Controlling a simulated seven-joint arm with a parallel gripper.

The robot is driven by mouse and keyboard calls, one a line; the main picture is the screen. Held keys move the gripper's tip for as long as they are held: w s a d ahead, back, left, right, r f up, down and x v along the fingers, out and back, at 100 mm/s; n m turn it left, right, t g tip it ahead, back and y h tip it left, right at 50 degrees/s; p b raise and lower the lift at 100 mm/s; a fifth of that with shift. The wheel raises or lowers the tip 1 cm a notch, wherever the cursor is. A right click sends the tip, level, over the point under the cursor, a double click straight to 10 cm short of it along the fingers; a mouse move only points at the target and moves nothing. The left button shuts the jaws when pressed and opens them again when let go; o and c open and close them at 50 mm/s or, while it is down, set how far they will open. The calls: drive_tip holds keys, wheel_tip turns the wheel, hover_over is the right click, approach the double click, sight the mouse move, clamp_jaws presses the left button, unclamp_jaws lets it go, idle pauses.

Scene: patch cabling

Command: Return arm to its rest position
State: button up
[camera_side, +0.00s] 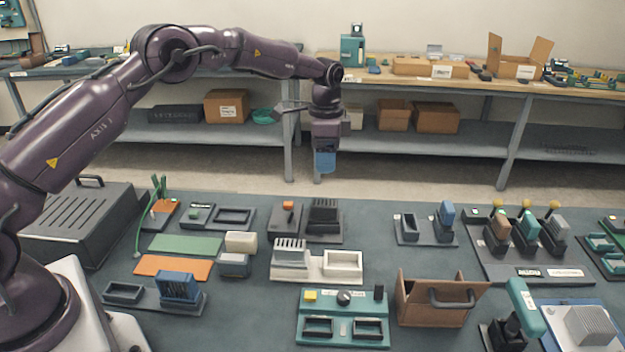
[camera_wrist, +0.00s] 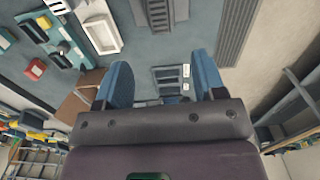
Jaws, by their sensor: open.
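My gripper (camera_side: 325,163) hangs from the purple arm in the side view, pointing down, high above the far part of the blue-grey table (camera_side: 375,215). In the wrist view its two blue fingers (camera_wrist: 160,82) stand wide apart. Nothing shows between them except the table area and a grey fixture far below. The gripper touches nothing. In the side view the fingers overlap each other, so the gap between them is hidden there.
Below stand a white fixture (camera_side: 342,264), a teal button panel (camera_side: 343,316), a brown box with a handle (camera_side: 440,300) and a dark slotted case (camera_side: 80,220). Shelving with cardboard boxes (camera_side: 437,117) lines the back wall. The air around the gripper is clear.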

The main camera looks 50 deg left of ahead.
drive_tip(key=s+d+r+n+t, duration=0.1)
drive_tip(key=s+r, duration=0.4)
drive_tip(key=s, duration=0.7)
drive_tip(key=s+d+r+n+t, duration=0.2)
drive_tip(key=s+r+n, duration=0.2)
drive_tip(key=s, duration=0.8)
drive_tip(key=s+d+r+n+t, duration=0.1)
drive_tip(key=s+r+n+t, duration=0.1)
drive_tip(key=s+r, duration=0.6)
drive_tip(key=s+n, duration=0.1)
drive_tip(key=s, duration=0.3)
drive_tip(key=shift+d+r+n+t, duration=0.25)
drive_tip(key=shift+d+n+t, duration=0.05)
